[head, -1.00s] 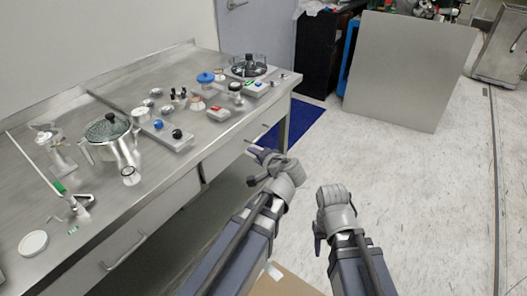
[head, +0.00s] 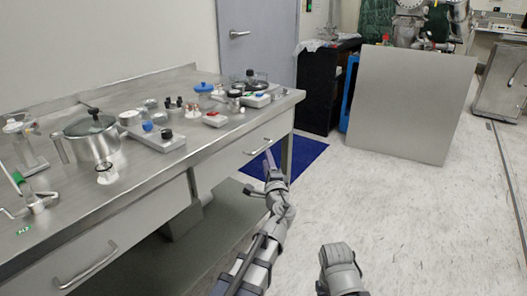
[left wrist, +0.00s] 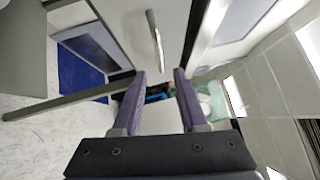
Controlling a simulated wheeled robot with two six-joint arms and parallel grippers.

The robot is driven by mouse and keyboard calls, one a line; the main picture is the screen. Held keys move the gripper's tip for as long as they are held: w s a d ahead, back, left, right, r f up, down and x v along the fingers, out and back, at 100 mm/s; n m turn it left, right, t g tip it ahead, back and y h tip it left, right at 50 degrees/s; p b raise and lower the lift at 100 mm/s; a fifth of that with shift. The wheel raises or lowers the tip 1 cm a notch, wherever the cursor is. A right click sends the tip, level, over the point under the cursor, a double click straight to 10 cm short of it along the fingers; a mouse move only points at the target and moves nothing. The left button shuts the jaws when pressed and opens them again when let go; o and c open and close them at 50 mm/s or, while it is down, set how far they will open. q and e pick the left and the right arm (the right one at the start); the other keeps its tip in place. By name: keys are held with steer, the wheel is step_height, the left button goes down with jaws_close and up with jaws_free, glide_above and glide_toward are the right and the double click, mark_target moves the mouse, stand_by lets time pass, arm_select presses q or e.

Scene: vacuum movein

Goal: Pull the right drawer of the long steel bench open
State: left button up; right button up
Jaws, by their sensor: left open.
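The long steel bench (head: 150,187) runs along the left wall. Its right drawer (head: 228,166) looks shut, with a bar handle (head: 258,147) on its front. My left gripper (head: 268,163) is open beside this drawer front, close to the handle. In the left wrist view the handle (left wrist: 155,38) stands just past the tips of my open left gripper (left wrist: 158,73), with nothing held between the fingers. My right gripper (head: 341,262) is low in the head view, away from the bench; its fingers cannot be made out.
A pot (head: 92,140), a blue-lidded jar (head: 204,92) and several small items stand on the bench top. The left drawer has its own handle (head: 86,265). A grey panel (head: 410,105) stands at the back right. A blue mat (head: 300,155) lies on the clear floor.

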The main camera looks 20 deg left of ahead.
mark_target(264, 146)
arm_select(q)
steer(key=p+x, duration=0.1)
steer(key=x, duration=0.6)
steer(key=shift+w+a, duration=0.2)
steer(key=shift+w, duration=0.15)
steer(key=shift+c, duration=0.2)
jaws_close()
stand_by(0.9)
